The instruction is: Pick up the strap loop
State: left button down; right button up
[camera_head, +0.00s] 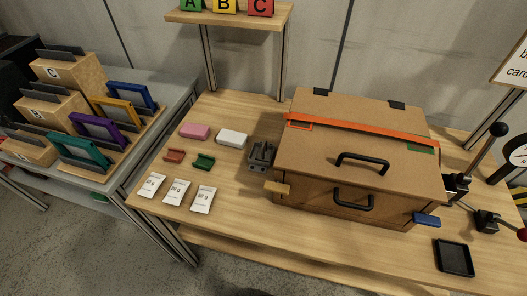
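An orange strap (365,132) lies across the top of a large brown wooden box (300,155), toward its back edge. It runs from an orange-outlined patch at the left to the right edge, passing near a green patch (420,149). It is the only strap I see; whether it closes into a loop around the box I cannot tell. Neither of my grippers is in view.
The box has black handles on its lid (362,159) and front (353,204). A dark grey fixture (262,154) stands left of it. White packets (177,190) and small blocks lie farther left. The front table is mostly clear.

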aim_at(264, 154)
jog(key=u, duration=0.05)
jog(key=k, duration=1.15)
jog(key=z, duration=0.9)
jog(key=i, duration=1.45)
jog(key=u, duration=0.6)
